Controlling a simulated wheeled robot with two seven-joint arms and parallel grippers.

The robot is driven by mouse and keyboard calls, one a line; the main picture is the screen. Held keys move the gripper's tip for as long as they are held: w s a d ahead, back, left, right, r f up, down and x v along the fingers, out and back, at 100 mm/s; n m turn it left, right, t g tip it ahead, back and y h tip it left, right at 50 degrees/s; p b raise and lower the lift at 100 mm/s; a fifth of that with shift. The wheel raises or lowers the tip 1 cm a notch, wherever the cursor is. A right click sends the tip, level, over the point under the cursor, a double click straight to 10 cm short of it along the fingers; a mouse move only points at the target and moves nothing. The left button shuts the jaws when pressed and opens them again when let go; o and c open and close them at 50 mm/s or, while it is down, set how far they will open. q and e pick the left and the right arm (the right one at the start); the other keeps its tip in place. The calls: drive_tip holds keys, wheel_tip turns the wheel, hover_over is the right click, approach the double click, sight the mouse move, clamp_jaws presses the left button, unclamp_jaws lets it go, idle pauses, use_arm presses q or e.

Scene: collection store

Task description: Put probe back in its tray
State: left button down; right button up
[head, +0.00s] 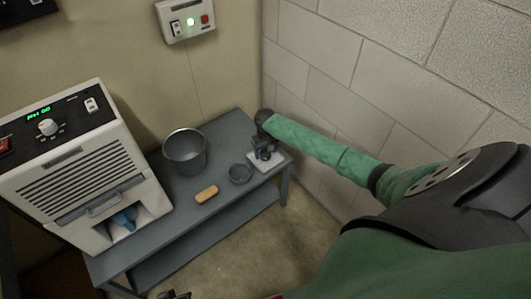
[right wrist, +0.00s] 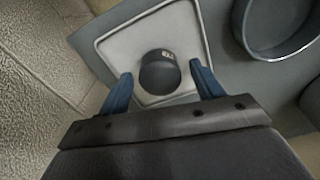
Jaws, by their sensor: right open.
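A pale square tray (head: 265,162) lies at the right end of the grey bench, and it also shows in the right wrist view (right wrist: 112,46). A dark, round-topped object with a small label, possibly the probe (right wrist: 158,76), stands within the tray's rim. My right gripper (right wrist: 161,88) is open above the tray, with its blue fingers on either side of the dark object. I cannot tell whether they touch it. In the head view my right gripper (head: 263,146) partly covers the object. A dark piece at the bottom edge may be my left gripper (head: 173,295).
A tan block (head: 206,194) lies near the front edge of the bench (head: 178,206). A large vented machine (head: 85,165) fills the left end. Block wall (head: 350,75) rises close on the right.

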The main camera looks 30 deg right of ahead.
wheel_tip(320, 180, up, 11)
drive_tip(key=s+a+f, duration=0.2)
drive_tip(key=a, duration=0.2)
drive_tip(key=s+a+f+n, duration=0.1)
drive_tip(key=s+a+f, duration=0.1)
drive_tip(key=s+a, duration=0.1)
drive_tip(key=s+a+f+n, duration=0.1)
drive_tip(key=s+a+f, duration=0.1)
drive_tip(key=a, duration=0.3)
drive_tip(key=shift+s+f+y, duration=0.2)
drive_tip(key=shift+s+y, duration=0.2)
drive_tip(key=shift+s, duration=0.25)
drive_tip(key=s+a+f+n+t+y, duration=0.1)
drive_tip(key=s+a+f+n, duration=0.15)
drive_tip(key=s+a, duration=1)
use_arm(q)
drive_tip(key=shift+d+f, duration=0.25)
use_arm(e)
drive_tip(key=s+a+r+t+y, duration=0.1)
drive_tip(key=s+a+r, duration=0.3)
drive_tip(key=s, duration=0.5)
drive_tip(key=s+a+r+t, duration=0.1)
drive_tip(key=s+a+r, duration=0.3)
drive_tip(key=s+a, duration=0.3)
drive_tip(key=shift+s+a+r+t+y, duration=0.3)
drive_tip(key=shift+s+t+y, duration=0.1)
drive_tip(key=shift+s, duration=0.6)
